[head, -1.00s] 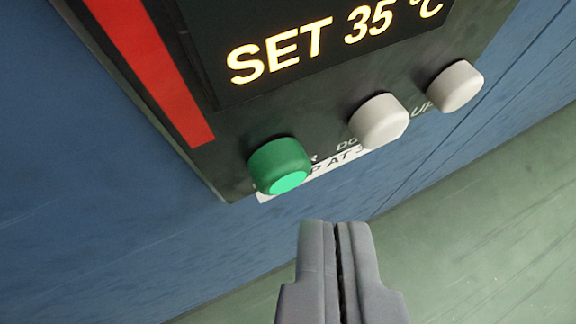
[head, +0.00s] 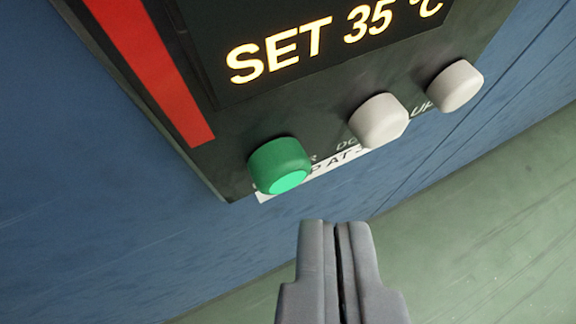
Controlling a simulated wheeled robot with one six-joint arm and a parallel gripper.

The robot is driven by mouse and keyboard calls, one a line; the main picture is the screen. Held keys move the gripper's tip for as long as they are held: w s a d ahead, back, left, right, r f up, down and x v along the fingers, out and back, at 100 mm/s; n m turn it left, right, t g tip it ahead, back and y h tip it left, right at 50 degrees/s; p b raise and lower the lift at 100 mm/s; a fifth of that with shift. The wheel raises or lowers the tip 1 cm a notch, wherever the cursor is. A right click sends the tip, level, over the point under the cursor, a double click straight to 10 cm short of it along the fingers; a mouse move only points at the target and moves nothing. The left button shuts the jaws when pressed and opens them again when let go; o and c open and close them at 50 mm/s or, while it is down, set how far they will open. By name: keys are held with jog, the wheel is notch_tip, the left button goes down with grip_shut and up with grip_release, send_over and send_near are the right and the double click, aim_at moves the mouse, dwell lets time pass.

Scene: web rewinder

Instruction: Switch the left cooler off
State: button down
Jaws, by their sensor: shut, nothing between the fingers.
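The cooler's dark control panel (head: 225,170) is tilted in the head view. Its display (head: 330,50) reads "SET 35 °C" in lit letters. A green button (head: 280,165) with a bright, lit-looking face is at the panel's lower left. Two white buttons, one in the middle (head: 379,121) and one at the right (head: 455,86), stand beside it, with "UP" partly readable by the right one. My gripper (head: 337,224) is shut and empty, below and a little right of the green button in the picture, apart from it. Whether this is the left cooler cannot be told.
A red vertical stripe (head: 155,70) runs along the panel's left side. A white label (head: 335,165) beneath the buttons is partly hidden by them. The blue cabinet face (head: 80,200) surrounds the panel. The greenish floor (head: 480,230) at lower right looks clear.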

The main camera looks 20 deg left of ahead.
jog(key=shift+w+a, duration=0.1)
jog(key=shift+w+a, duration=0.2)
jog(key=shift+w+a, duration=0.35)
jog(key=shift+w, duration=0.05)
dwell(1.3)
jog(key=shift+s+d, duration=0.1)
dwell(0.3)
jog(key=shift+s+d, duration=0.55)
jog(key=shift+s, duration=0.05)
jog(key=s+d, duration=0.3)
jog(key=shift+s+d, duration=0.25)
jog(key=shift+d, duration=0.05)
dwell(0.4)
dwell(0.4)
